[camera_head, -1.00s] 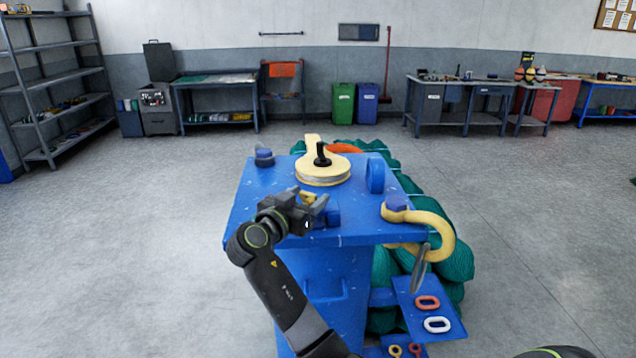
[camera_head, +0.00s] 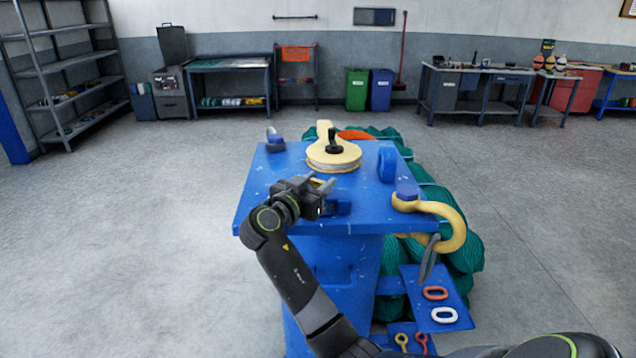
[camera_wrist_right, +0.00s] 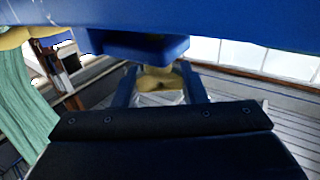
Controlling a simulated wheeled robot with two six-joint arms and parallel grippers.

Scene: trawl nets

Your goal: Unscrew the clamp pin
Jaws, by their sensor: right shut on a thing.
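In the right wrist view the two dark blue fingers of the right gripper (camera_wrist_right: 160,85) stand on either side of the yellow pin (camera_wrist_right: 160,78), under a blue block (camera_wrist_right: 140,45). The pin's thread and how deep it sits are hidden. My left gripper is not in view.
Green netting (camera_head: 465,250) lies beside the table. Coloured links (camera_head: 444,315) lie on a low blue shelf.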

